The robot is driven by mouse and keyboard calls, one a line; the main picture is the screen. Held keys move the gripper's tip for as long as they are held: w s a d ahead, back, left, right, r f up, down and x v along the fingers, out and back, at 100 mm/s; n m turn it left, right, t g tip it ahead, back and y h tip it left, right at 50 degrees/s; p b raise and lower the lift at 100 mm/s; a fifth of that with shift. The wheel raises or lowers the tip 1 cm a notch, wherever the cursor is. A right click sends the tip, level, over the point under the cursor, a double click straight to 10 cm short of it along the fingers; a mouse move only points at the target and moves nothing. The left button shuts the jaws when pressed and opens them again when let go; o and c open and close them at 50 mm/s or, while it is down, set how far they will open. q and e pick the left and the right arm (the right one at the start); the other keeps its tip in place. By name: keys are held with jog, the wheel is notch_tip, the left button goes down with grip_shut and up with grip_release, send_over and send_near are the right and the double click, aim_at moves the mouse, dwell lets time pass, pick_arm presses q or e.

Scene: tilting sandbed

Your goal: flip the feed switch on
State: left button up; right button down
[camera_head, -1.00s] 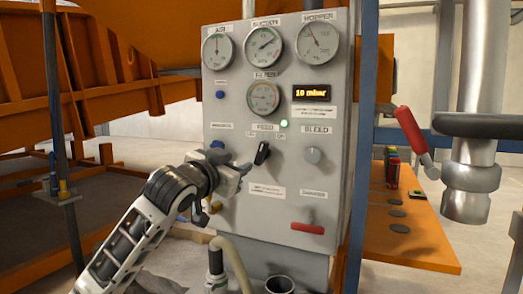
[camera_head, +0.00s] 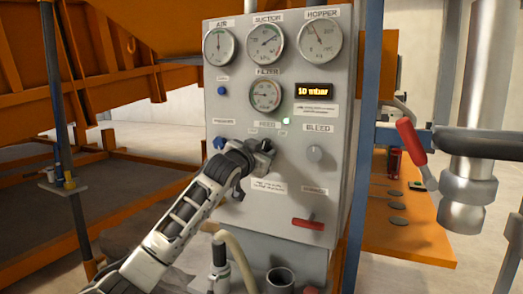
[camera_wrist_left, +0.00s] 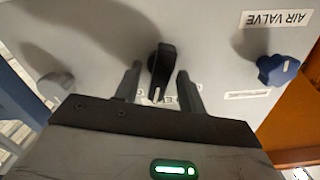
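The feed switch is a black lever knob (camera_wrist_left: 161,68) with a white line, on the grey control panel (camera_head: 232,105) under the FEED label. In the left wrist view my left gripper (camera_wrist_left: 159,92) has its two dark fingers apart, one on each side of the knob. A narrow gap shows on both sides, so it does not look clamped. In the head view my left gripper (camera_head: 264,155) is at the panel and largely hides the switch. A green lamp (camera_head: 286,121) is lit above the switch. My right gripper is not in view.
The blue air valve knob (camera_wrist_left: 278,69) and the grey bleed knob (camera_head: 315,153) flank the switch. Gauges and a display (camera_head: 314,92) reading 10 mbar sit above. A red handle (camera_head: 308,224) is lower right. A pipe with a red lever (camera_head: 411,138) stands right of the panel.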

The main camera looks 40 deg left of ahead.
pick_arm(q)
grip_shut()
jog(key=m, duration=0.3)
jog(key=shift+d+m, duration=0.1)
jog(key=shift+m, duration=0.2)
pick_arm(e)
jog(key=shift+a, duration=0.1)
pick_arm(q)
grip_release()
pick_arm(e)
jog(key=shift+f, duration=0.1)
pick_arm(q)
jog(key=b+v, duration=0.6)
jog(key=v, duration=1)
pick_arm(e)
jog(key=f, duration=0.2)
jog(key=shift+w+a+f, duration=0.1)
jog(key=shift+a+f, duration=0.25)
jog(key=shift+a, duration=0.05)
